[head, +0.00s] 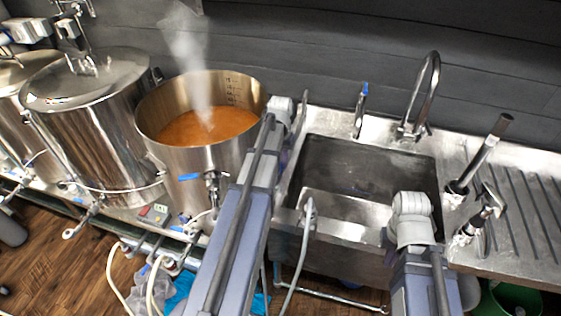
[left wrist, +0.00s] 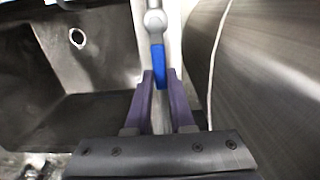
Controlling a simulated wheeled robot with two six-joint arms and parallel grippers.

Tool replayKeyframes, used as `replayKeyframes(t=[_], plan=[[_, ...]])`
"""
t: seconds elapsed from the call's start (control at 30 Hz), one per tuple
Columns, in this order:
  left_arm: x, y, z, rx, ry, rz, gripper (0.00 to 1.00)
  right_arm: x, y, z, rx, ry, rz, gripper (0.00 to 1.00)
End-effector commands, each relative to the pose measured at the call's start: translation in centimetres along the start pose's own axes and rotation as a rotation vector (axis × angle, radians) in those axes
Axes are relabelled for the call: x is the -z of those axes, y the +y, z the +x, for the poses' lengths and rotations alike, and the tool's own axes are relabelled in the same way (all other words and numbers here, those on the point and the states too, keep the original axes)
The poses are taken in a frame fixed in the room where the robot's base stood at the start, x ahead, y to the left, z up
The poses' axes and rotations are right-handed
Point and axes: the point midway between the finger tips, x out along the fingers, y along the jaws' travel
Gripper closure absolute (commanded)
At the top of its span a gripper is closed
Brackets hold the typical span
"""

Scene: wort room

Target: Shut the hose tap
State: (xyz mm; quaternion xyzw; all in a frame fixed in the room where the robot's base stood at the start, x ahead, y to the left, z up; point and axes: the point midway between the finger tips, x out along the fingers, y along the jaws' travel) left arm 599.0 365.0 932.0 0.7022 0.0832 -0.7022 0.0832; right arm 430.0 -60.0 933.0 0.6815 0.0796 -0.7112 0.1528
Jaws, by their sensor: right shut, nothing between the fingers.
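The hose tap (head: 362,105) stands upright behind the sink, with a blue lever at its top. In the left wrist view the blue lever (left wrist: 158,65) hangs below a pale round joint, in line with the gap between my fingers. My left gripper (head: 299,120) is at the sink's back left corner, to the left of the tap. Its purple fingers (left wrist: 160,78) are apart; I cannot tell whether they touch the lever. My right gripper (head: 390,240) is shut and empty near the sink's front right rim, mostly hidden by its wrist.
A steaming open kettle (head: 188,160) of orange-brown liquid stands left of my left arm. The sink (head: 340,165) has a gooseneck faucet (head: 425,95) behind it. A pale hose (head: 305,235) hangs over its front rim. Upright fittings (head: 485,208) stand on the right.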

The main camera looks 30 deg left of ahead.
Motion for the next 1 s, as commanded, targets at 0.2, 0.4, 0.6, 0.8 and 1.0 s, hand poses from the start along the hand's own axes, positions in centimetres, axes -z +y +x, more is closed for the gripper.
replayKeyframes(t=[0.2, 0.4, 0.6, 0.8, 1.0], plan=[[-0.01, 0.00, 0.00, 0.000, 0.000, 0.000, 1.00, 0.00, 0.00, 0.00, 0.000, 0.000, 0.000, 1.00], [-0.01, 0.00, 0.01, 0.000, 0.000, 0.000, 1.00, 0.00, 0.00, 0.01, 0.000, 0.000, 0.000, 1.00], [-0.01, 0.00, 0.01, 0.000, 0.000, 0.000, 1.00, 0.00, 0.00, 0.01, 0.000, 0.000, 0.000, 1.00], [-0.01, 0.00, 0.01, 0.000, 0.000, 0.000, 1.00, 0.00, 0.00, 0.01, 0.000, 0.000, 0.000, 1.00], [-0.01, 0.00, 0.01, 0.000, 0.000, 0.000, 1.00, 0.00, 0.00, 0.01, 0.000, 0.000, 0.000, 1.00]])
